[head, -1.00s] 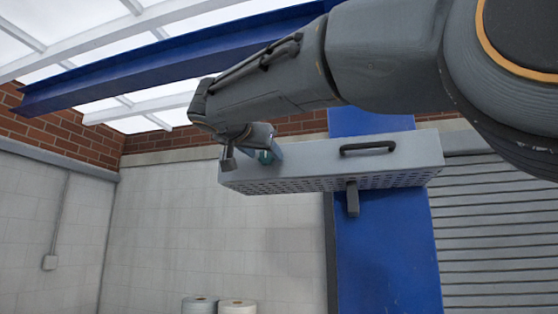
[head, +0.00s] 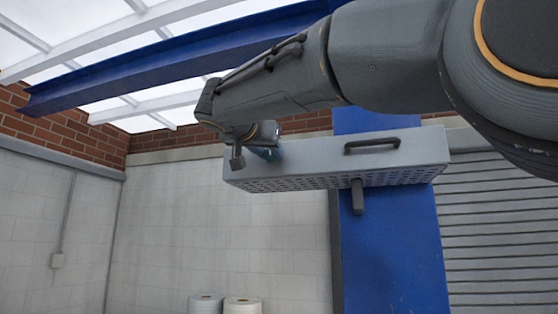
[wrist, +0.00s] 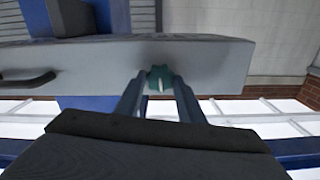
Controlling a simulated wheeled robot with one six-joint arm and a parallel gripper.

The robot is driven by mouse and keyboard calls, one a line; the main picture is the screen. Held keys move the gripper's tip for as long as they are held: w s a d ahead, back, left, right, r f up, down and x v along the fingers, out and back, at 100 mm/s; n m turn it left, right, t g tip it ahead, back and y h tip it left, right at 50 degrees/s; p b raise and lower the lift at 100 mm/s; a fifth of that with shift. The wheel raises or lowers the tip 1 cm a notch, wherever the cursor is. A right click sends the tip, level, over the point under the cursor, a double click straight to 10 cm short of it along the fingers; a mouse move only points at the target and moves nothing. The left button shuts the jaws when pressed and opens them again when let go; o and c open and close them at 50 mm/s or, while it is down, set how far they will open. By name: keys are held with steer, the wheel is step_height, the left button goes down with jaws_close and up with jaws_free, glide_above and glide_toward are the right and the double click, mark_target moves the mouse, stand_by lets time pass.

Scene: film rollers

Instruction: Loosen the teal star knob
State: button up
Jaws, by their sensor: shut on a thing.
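The teal star knob (wrist: 160,78) is on the front face of a grey box with a perforated underside (head: 330,160), near the box's left end in the head view. In the wrist view the knob sits between the two fingers of my gripper (wrist: 160,95), which is shut on it. A pale mark shows on the knob's face. In the head view my gripper (head: 254,158) is at the box's left end, and only a little of the knob (head: 272,154) shows behind the fingers.
The box has a dark handle (head: 372,145) on its front and a dark lever (head: 357,196) hanging beneath. It is on a blue column (head: 385,250). A blue beam (head: 170,62) runs overhead behind my arm. The space left of the box is clear.

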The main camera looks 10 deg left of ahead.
steer(key=n+b, duration=0.1)
steer(key=n, duration=0.2)
steer(key=shift+a+n+b, duration=0.1)
steer(key=shift+n+b, duration=0.2)
steer(key=shift+n, duration=0.1)
steer(key=n, duration=0.4)
steer(key=shift+r+n, duration=0.1)
steer(key=shift+n, duration=0.2)
steer(key=n, duration=0.5)
steer(key=shift+a+p, duration=0.1)
steer(key=shift+p, duration=0.2)
steer(key=shift+n+p, duration=0.5)
steer(key=shift+n, duration=1.5)
steer(key=o, duration=1)
steer(key=shift+f, duration=0.2)
steer(key=shift+o, duration=0.2)
steer(key=shift+a, duration=0.1)
steer(key=shift+s, duration=0.1)
